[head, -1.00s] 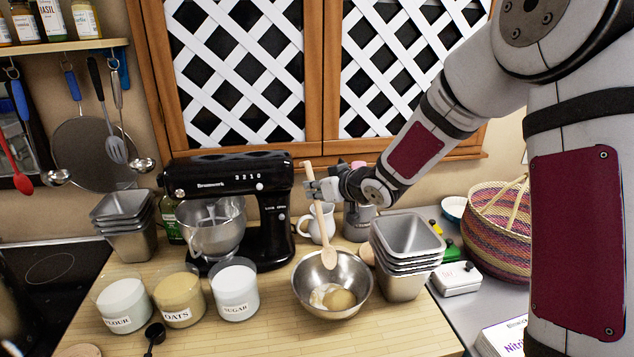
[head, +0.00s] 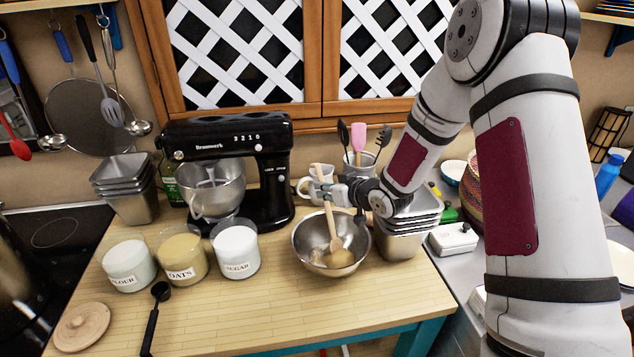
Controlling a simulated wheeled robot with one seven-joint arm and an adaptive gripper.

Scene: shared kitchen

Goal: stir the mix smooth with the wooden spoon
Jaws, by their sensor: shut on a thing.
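The wooden spoon (head: 333,228) is held upright and slightly tilted by my gripper (head: 325,191), which is shut on its handle. The spoon's bowl end is down inside the metal mixing bowl (head: 304,238), at or just above the mix. The mix (head: 336,259) lies at the bottom of the bowl as a pale tan mass and looks uneven. Whether the spoon touches the mix is hard to tell. My gripper is above the bowl's back rim.
Stacked metal tins (head: 402,245) stand right beside the bowl. A black stand mixer (head: 270,175) is behind left. Flour (head: 130,264), oats (head: 183,258) and sugar (head: 236,251) jars stand left. A black scoop (head: 153,318) lies in front. The counter before the bowl is clear.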

